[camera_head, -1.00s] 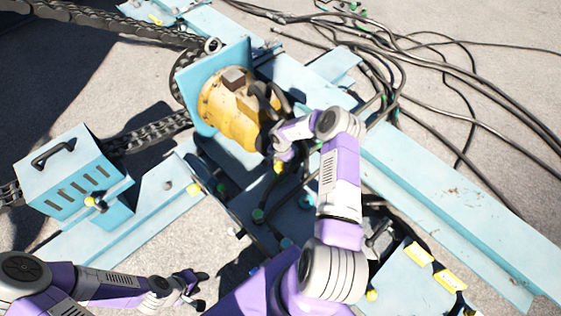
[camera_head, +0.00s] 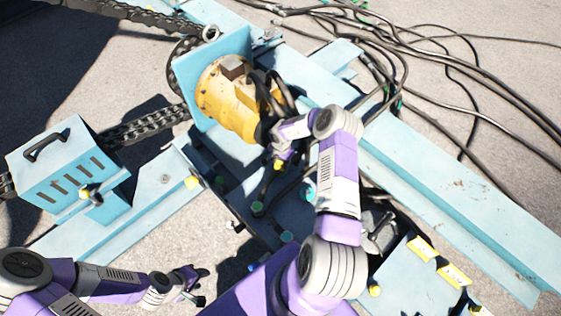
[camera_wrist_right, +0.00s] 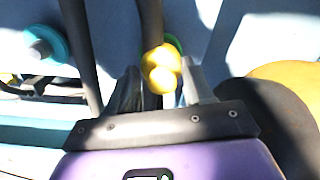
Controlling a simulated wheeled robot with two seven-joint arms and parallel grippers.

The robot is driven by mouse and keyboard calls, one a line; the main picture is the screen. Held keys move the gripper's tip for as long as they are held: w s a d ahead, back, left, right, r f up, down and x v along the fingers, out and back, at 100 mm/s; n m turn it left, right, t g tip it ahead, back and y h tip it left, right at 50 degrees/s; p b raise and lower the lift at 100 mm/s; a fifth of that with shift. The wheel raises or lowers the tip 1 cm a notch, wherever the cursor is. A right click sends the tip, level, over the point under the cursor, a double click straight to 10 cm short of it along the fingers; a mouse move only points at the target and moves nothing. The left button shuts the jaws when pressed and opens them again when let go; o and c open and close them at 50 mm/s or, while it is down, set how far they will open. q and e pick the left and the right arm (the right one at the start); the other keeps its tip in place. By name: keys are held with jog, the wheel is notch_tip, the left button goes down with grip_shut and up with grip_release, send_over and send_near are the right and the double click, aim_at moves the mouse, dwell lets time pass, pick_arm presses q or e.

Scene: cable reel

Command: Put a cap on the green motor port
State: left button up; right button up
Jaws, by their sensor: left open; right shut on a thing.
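In the head view, my right gripper (camera_head: 280,158) is beside the yellow motor (camera_head: 225,97), just below its dark hoses. In the right wrist view it (camera_wrist_right: 162,82) is shut on a small yellow cap (camera_wrist_right: 161,70) between its fingertips. A green ring (camera_wrist_right: 174,42), perhaps the green port, shows just behind the cap and is partly hidden by it. I cannot tell whether cap and ring touch. A dark hose (camera_wrist_right: 151,22) runs down to the cap. My left gripper (camera_head: 190,281) is open and empty at the lower left, above the ground.
A light-blue frame (camera_head: 440,205) runs to the right. A blue box (camera_head: 65,165) with a handle stands at the left. Black cables (camera_head: 430,60) lie at the upper right. Green-tipped fittings (camera_head: 257,207) sit below the motor. A teal round fitting (camera_wrist_right: 40,46) is left of the gripper.

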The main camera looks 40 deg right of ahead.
dwell(0.3)
jog(key=shift+f+b, duration=0.35)
jog(key=shift+b, duration=0.2)
jog(key=o, duration=1.3)
jog(key=shift+o, duration=0.2)
jog(key=shift+r, duration=0.15)
notch_tip(320, 180, up, 7)
jog(key=shift+s+r+p, duration=0.1)
jog(key=shift+r+p, duration=0.1)
jog(key=shift+p, duration=0.9)
